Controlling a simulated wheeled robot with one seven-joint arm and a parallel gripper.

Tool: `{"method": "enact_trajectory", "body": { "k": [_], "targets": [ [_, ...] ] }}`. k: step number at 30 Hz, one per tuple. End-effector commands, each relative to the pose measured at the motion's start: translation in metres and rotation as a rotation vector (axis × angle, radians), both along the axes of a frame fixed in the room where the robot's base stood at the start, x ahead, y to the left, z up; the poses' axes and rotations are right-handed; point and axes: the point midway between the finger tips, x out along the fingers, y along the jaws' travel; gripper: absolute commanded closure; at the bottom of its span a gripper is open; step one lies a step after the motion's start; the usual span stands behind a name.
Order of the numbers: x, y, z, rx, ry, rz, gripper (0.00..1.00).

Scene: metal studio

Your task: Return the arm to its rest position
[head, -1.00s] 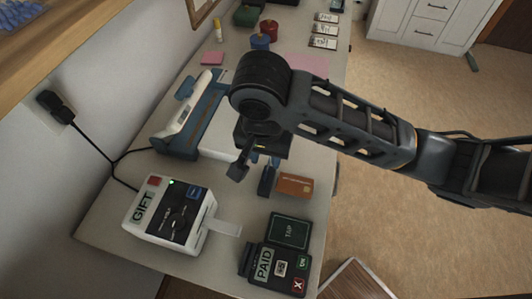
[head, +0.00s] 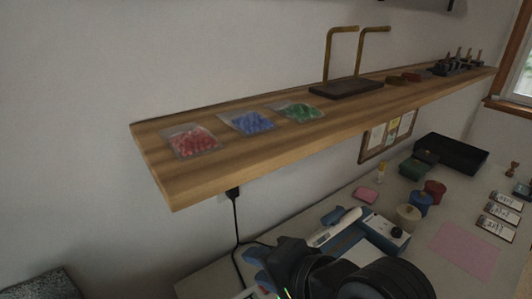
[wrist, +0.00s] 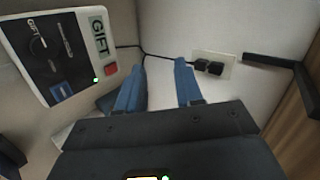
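My gripper (wrist: 158,78) shows in the wrist view as two blue fingers standing apart, with nothing between them. It is open and empty, facing the wall.
A wooden shelf (head: 230,155) with coloured packets (head: 252,122) runs along the wall above the desk. A wall outlet with a black plug (wrist: 208,67) lies beyond the fingers. A blue-and-white device (head: 335,228), pots (head: 421,202) and a pink sheet (head: 466,250) crowd the desk (head: 205,278).

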Motion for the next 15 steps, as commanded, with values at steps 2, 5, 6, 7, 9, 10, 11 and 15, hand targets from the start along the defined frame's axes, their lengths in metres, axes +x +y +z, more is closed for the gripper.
{"method": "enact_trajectory", "body": {
  "k": [2,5,6,7,9,10,11,15],
  "targets": [
    [-0.004,0.013,0.010,0.066,-0.076,-0.022,0.64],
    [-0.010,0.016,0.016,0.110,-0.168,-0.069,0.64],
    [-0.014,0.015,0.016,0.118,-0.200,-0.092,0.64],
    [-0.017,0.014,0.016,0.119,-0.224,-0.109,0.64],
    [-0.028,0.008,0.012,0.114,-0.272,-0.153,0.64],
    [-0.032,0.005,0.009,0.105,-0.290,-0.172,0.64],
    [-0.038,0.001,0.006,0.094,-0.309,-0.190,0.64],
    [-0.072,-0.022,-0.014,0.000,-0.376,-0.269,0.64]
  ]
}}
